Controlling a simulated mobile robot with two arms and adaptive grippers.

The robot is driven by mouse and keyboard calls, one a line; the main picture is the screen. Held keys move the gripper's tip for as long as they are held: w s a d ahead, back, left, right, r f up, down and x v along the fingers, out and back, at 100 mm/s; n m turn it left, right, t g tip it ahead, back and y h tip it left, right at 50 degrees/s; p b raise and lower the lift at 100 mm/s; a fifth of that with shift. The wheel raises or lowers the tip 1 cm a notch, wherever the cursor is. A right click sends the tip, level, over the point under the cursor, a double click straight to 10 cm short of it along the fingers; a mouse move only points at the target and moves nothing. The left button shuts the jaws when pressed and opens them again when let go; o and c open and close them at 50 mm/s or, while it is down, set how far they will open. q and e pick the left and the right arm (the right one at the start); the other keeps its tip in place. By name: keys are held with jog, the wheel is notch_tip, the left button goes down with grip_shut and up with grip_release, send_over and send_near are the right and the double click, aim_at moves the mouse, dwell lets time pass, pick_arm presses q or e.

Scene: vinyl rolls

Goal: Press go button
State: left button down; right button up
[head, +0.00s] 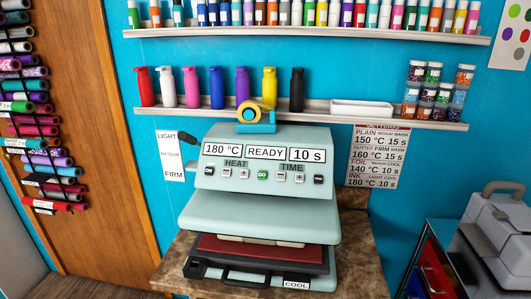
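The pale green heat press (262,215) stands on a brown stone-look counter. Its displays read 180 °C, READY and 10 S. The green GO button (262,175) sits in the middle of the button row, between the HEAT and TIME buttons. A black-ended lever (187,138) sticks out at the press's upper left, beside a LIGHT, MEDIUM, FIRM scale (171,156). The lower tray (258,265) has a dark red pad with something pale on it under the upper plate. Neither gripper is in view.
A settings chart (378,157) hangs right of the press. Shelves above hold several coloured bottles (190,88), a white tray (361,108) and bead jars (433,90). A grey machine (500,232) stands at the right. Vinyl rolls (36,120) hang at the left. The space before the buttons is clear.

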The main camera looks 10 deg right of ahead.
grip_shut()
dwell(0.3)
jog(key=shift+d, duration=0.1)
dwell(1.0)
